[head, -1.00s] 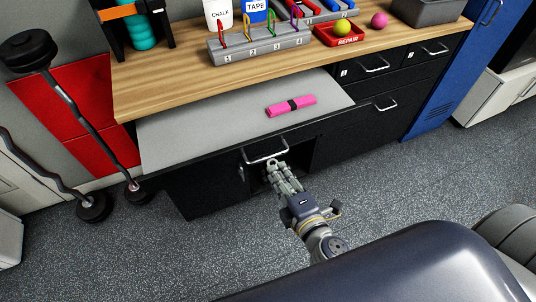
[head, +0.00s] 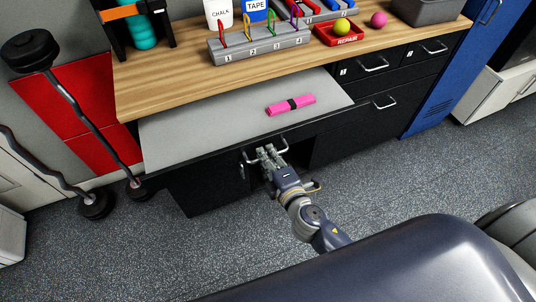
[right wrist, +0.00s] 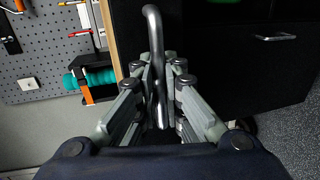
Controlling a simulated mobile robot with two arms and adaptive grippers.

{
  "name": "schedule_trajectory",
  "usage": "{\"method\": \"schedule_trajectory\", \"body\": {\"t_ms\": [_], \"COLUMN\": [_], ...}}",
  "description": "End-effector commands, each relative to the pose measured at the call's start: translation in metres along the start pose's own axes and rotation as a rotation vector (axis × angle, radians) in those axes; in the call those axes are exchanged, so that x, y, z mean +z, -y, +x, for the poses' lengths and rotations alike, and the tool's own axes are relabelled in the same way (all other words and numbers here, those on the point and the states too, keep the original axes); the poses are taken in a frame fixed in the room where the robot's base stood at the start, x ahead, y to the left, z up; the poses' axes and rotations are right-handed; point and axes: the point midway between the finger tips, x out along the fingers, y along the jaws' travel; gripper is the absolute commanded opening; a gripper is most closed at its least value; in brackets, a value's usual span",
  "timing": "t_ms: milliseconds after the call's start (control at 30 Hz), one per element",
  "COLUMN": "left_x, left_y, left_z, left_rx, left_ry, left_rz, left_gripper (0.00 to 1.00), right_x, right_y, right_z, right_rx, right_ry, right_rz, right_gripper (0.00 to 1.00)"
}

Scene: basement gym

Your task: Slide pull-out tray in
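The pull-out tray (head: 210,122) is a flat grey board with a dark front edge, standing out from under the wooden counter. A pink roll with a dark band (head: 291,104) lies on it. A silver bar handle (head: 249,161) is on the tray's front; it also shows in the right wrist view (right wrist: 153,22). My right gripper (head: 268,152) is at this handle. In the right wrist view its fingers (right wrist: 160,75) are drawn together with the bar between them. The fingers hide part of the handle in the head view. My left gripper is in neither current view.
The wooden counter (head: 180,82) carries a numbered rack (head: 260,46), a red repair tray (head: 338,36) and a grey bin (head: 428,10). Black drawers (head: 375,82) are at the right. A curl bar (head: 75,125) leans at the left. Speckled floor is open in front.

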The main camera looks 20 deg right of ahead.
Motion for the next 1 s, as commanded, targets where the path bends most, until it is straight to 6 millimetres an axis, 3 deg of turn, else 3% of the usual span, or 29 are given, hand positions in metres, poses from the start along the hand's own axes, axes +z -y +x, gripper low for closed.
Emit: {"method": "schedule_trajectory", "body": {"t_ms": [267, 467, 733, 1000], "left_x": [0.000, -0.001, -0.001, 0.000], "left_y": [0.000, 0.000, 0.000, 0.000], "left_z": [0.000, -0.003, -0.004, 0.007], "left_rx": [0.000, 0.000, 0.000, 0.000], "left_ry": [0.000, 0.000, -0.001, -0.001], "left_rz": [0.000, 0.000, 0.000, 0.000], "left_gripper": [0.40, 0.40, 0.40, 0.40], "right_x": [0.000, 0.001, 0.001, 0.001], "right_y": [-0.001, -0.007, -0.021, -0.033], "right_z": [0.003, 0.023, 0.084, 0.152], "right_rx": [0.000, 0.003, 0.006, 0.006], "right_ry": [0.000, 0.001, 0.002, 0.001], "right_rz": [-0.001, -0.002, -0.002, -0.001], "right_gripper": [0.00, 0.00, 0.00, 0.00]}}
